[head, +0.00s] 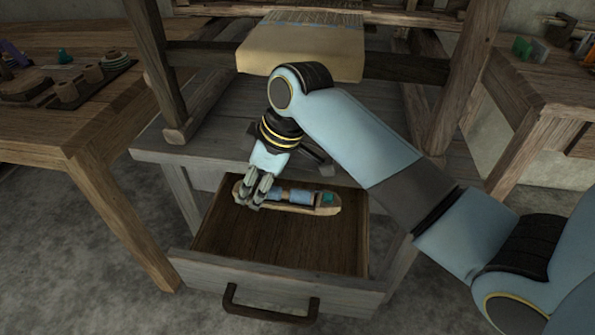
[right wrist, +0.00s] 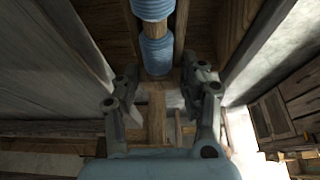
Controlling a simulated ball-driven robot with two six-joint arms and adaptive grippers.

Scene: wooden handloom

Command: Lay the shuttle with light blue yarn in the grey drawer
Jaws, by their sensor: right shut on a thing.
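The shuttle with light blue yarn (head: 296,196) is a pale wooden boat shape with a blue wound bobbin and a small teal piece near its right end. It lies across the back part of the opening of the grey drawer (head: 340,292), which is pulled out. I cannot tell whether it touches the drawer floor. My right gripper (head: 256,197) is shut on the shuttle's left part, reaching down from above. In the right wrist view the fingers (right wrist: 162,98) stand either side of the shuttle's wood, with the blue yarn (right wrist: 156,55) beyond them. My left gripper is not in view.
The drawer's wooden floor (head: 285,245) is bare in front of the shuttle. A dark handle (head: 268,308) sits on its front. The loom's cloth beam (head: 300,55) hangs above. A side table (head: 95,125) with spools stands left, another table (head: 545,100) right.

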